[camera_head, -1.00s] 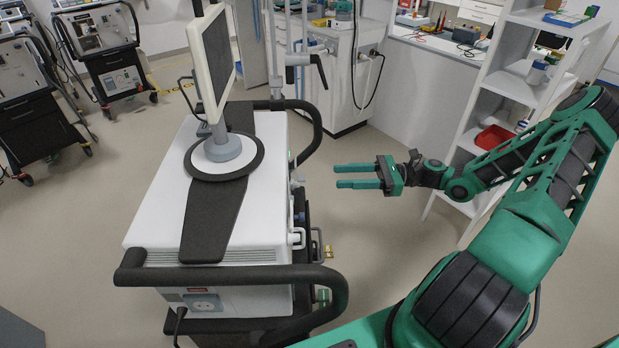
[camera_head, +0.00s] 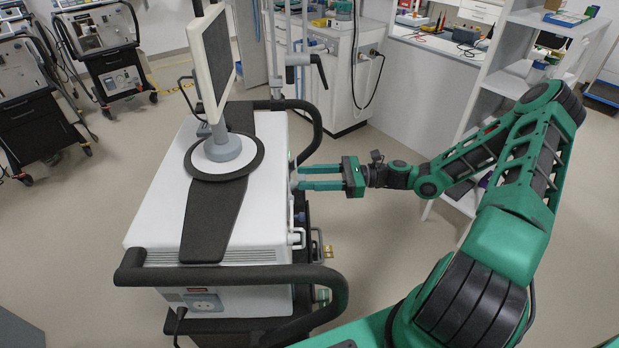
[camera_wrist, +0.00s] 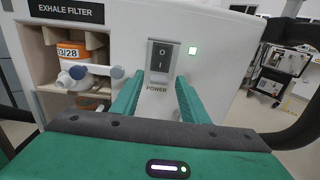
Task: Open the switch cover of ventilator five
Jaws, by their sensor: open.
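The ventilator (camera_head: 250,210) is a white cabinet with a monitor on top. In the wrist view its side panel carries a dark power switch (camera_wrist: 161,58) marked O and I, with "POWER" printed below. I cannot tell a separate cover from the switch and its frame. My gripper (camera_head: 298,178) is level, with its green fingers pointing at that side of the ventilator. It also shows in the wrist view (camera_wrist: 162,78), open and empty, with its fingertips on either side of the lower part of the switch. I cannot tell whether they touch the panel.
An open recess with an orange-labelled bottle (camera_wrist: 75,58) lies left, under "EXHALE FILTER". A black handle bar (camera_head: 235,274) crosses the ventilator's near end. A white shelf (camera_head: 505,85) stands behind my arm.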

